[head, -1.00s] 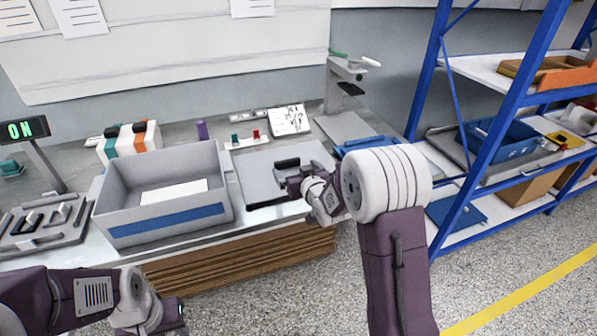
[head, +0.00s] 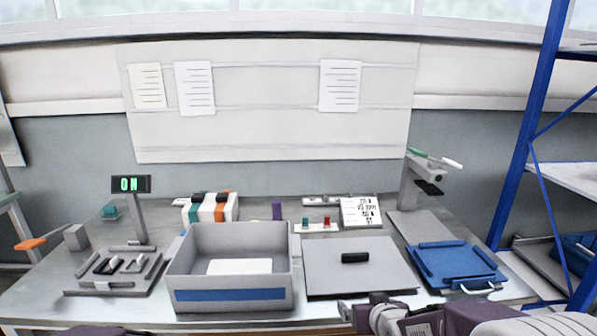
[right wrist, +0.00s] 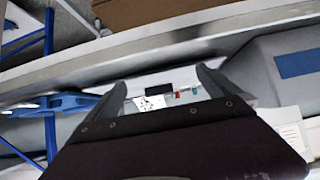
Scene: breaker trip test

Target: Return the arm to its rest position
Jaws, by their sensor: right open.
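My right gripper (head: 352,312) is at the bottom of the head view, by the bench's front edge, in front of the grey plate (head: 325,275). Its two fingers stand apart with nothing between them in the right wrist view (right wrist: 162,84). A small black block (head: 355,257) is on the plate, clear of the gripper. My right forearm runs along the lower right edge of the head view. Only a purple piece of my left arm shows at the bottom left, and the left gripper is out of view.
A grey bin (head: 230,237) with a blue label stands left of the plate. A blue tray (head: 455,262) lies to its right. A lit ON display (head: 131,184) stands behind a fixture (head: 113,275). A blue rack (head: 530,130) stands at right.

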